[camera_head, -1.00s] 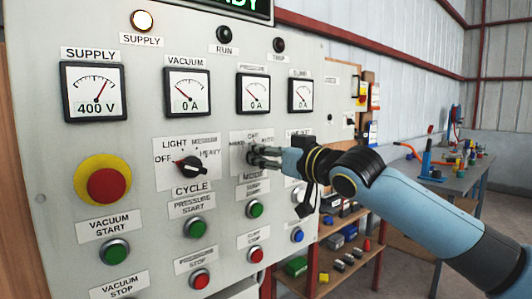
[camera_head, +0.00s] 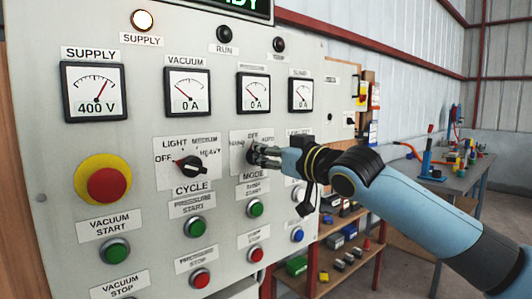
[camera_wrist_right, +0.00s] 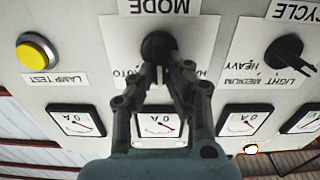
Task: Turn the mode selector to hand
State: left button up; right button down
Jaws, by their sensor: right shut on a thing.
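The mode selector is a black knob on a white plate (camera_head: 238,139) marked HAND, OFF and AUTO, with a MODE label below it. My right gripper (camera_head: 256,155) reaches it from the right and is shut on the knob. In the right wrist view, which is upside down, the mode selector (camera_wrist_right: 157,46) shows between the fingertips of my right gripper (camera_wrist_right: 161,72). The fingers cover part of the knob, so I cannot tell exactly where its pointer stands. My left gripper is in neither view.
The cycle selector (camera_head: 190,164) is left of the mode selector. A red emergency stop (camera_head: 109,185) on yellow is farther left. Start and stop buttons sit below, gauges above. The yellow lamp test button (camera_wrist_right: 35,52) is close by in the right wrist view. A workbench (camera_head: 450,180) stands behind my right arm.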

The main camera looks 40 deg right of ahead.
jog(key=n, duration=0.6)
jog(key=a+n, duration=0.1)
jog(key=n, duration=0.2)
jog(key=shift+f, duration=0.3)
jog(key=shift+n, duration=0.3)
jog(key=c, duration=1.4)
grip_release()
jog(key=shift+o, duration=0.2)
jog(key=shift+s, duration=0.15)
jog(key=s, duration=0.7)
jog(key=shift+s+d, duration=0.15)
jog(key=shift+d, duration=0.1)
